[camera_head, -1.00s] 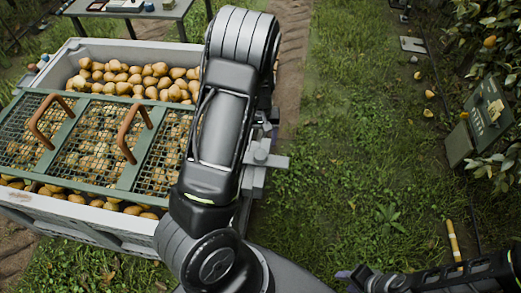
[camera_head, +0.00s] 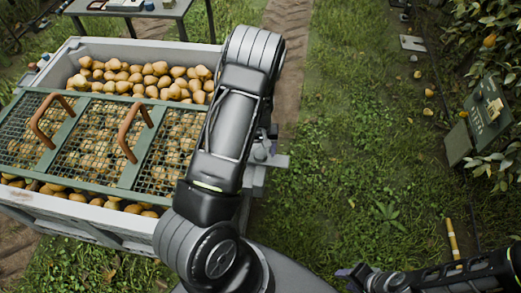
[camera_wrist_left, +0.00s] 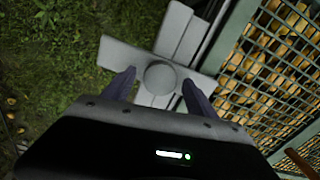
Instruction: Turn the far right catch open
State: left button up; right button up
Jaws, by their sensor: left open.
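The far right catch (camera_head: 279,161) is a grey bar with a round hub at the right side of the pear bin. In the left wrist view the catch (camera_wrist_left: 160,77) lies across a grey bracket, with its bar crosswise. My left gripper (camera_wrist_left: 158,77) is open, with one dark finger on each side of the hub. I cannot tell whether the fingers touch it. In the head view my left arm hides most of this gripper. My right gripper (camera_head: 346,273) is at the bottom right over grass, away from the bin; its jaw opening is unclear.
A grey table (camera_head: 165,10) stands behind. Grass right of the bin is mostly open.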

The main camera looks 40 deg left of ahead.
pick_arm(q)
jog(key=shift+c, duration=0.4)
grip_shut()
dwell(0.4)
